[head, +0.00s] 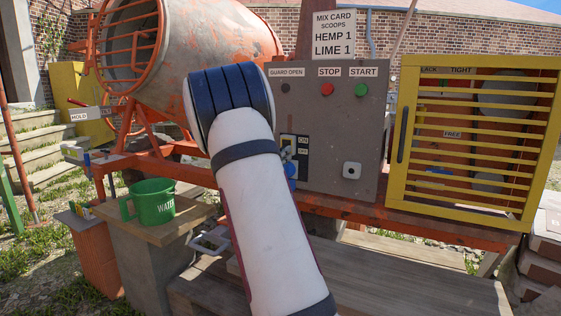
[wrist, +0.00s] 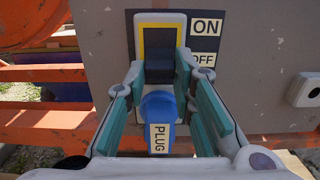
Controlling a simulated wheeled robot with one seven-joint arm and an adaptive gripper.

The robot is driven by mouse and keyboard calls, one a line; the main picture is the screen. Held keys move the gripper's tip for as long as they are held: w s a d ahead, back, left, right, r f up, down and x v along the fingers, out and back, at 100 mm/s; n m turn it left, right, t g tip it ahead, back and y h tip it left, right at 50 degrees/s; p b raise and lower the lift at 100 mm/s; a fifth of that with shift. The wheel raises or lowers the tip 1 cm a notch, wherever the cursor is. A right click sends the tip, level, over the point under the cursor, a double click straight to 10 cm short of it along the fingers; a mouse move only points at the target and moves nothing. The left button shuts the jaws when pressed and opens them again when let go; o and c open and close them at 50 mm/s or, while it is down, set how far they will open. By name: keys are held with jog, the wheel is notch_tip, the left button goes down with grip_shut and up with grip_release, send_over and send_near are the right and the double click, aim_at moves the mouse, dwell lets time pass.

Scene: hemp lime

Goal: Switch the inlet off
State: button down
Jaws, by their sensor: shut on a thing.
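The inlet (wrist: 160,40) is a plate with a yellow-edged dark face on the grey control panel (head: 340,105). Beside it are an ON label (wrist: 207,26) above and an OFF label (wrist: 205,57) below. A black switch piece (wrist: 160,71) stands out low on the plate, near the OFF label's height. A blue plug (wrist: 158,105) marked PLUG sits just below it. My gripper (wrist: 161,75) reaches from below, a finger on each side, shut on the black switch piece. In the head view my arm hides part of the inlet; the blue plug shows at its edge.
A yellow slatted guard (head: 400,130) stands right. A green WATER can (head: 154,203) and orange mixer (head: 220,45) are left.

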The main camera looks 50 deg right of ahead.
dwell(0.5)
jog(key=c, duration=1.4)
grip_release()
jog(key=shift+o, duration=0.2)
jog(key=shift+a, duration=0.1)
jog(key=s+a+f, duration=0.1)
jog(key=s+a, duration=0.1)
jog(key=a, duration=0.9)
jog(key=shift+a, duration=0.35)
